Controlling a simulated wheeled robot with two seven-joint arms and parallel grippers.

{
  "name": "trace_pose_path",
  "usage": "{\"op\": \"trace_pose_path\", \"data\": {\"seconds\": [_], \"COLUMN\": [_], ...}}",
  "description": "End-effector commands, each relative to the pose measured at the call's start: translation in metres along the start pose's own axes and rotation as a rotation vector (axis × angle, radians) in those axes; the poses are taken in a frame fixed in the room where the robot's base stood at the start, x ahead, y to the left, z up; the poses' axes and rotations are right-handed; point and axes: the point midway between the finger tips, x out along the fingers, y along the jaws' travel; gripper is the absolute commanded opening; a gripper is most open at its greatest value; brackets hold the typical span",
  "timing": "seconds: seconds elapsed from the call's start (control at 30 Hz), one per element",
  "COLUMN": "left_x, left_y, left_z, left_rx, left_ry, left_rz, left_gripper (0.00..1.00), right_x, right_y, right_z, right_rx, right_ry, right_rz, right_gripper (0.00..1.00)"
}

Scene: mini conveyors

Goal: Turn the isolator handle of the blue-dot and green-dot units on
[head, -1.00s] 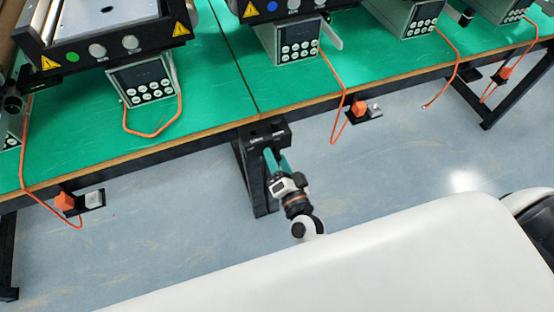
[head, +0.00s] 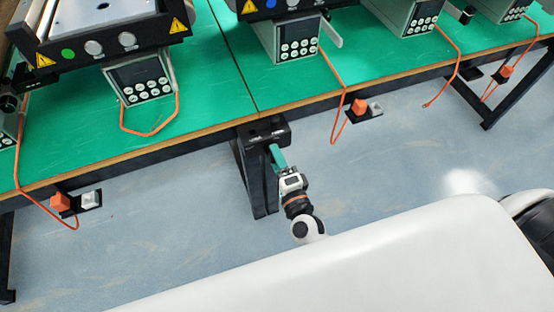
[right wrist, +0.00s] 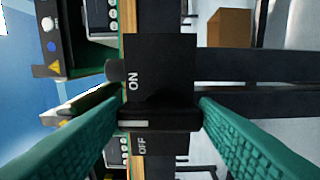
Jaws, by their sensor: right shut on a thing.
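A black isolator box (head: 263,132) is at the table's front edge; in the right wrist view its face (right wrist: 160,65) carries the words ON and OFF. Its black bar handle (right wrist: 165,119), with a white mark, lies between the two words. My right gripper (head: 277,156) is below the edge. Its green fingers (right wrist: 157,112) are on both ends of the handle, shut on it. The green-dot unit (head: 68,54) is at the upper left, and the blue-dot unit (head: 271,4) is at the top, partly cut off. My left gripper is out of view.
Keypad boxes (head: 144,81) stand on the green tabletop (head: 205,95). Orange cables run to orange plugs on black brackets (head: 88,200) below the edge. A black post (head: 257,185) stands under the table. The floor (head: 160,225) in front looks clear.

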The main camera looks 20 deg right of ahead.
Motion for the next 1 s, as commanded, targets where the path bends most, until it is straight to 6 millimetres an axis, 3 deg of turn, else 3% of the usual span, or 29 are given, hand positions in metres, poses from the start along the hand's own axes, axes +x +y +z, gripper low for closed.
{"op": "trace_pose_path", "data": {"seconds": [0.43,0.47,0.57,0.87,1.0], "left_x": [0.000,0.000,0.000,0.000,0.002], "left_y": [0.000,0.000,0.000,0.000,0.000], "left_z": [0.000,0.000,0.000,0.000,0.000], "left_rx": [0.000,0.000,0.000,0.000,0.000], "left_ry": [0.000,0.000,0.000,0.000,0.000], "left_rz": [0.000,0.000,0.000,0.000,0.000], "left_gripper": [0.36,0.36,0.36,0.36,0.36], "right_x": [0.000,0.000,0.000,-0.001,-0.013], "right_y": [-0.001,-0.001,-0.001,-0.001,-0.002], "right_z": [0.000,0.000,0.000,0.000,0.000], "right_rx": [0.016,0.016,0.015,0.012,0.012], "right_ry": [0.000,0.000,0.000,0.000,0.000], "right_rz": [-0.002,-0.002,-0.002,-0.001,-0.003], "right_gripper": [0.32,0.58,0.74,0.76,0.76]}}
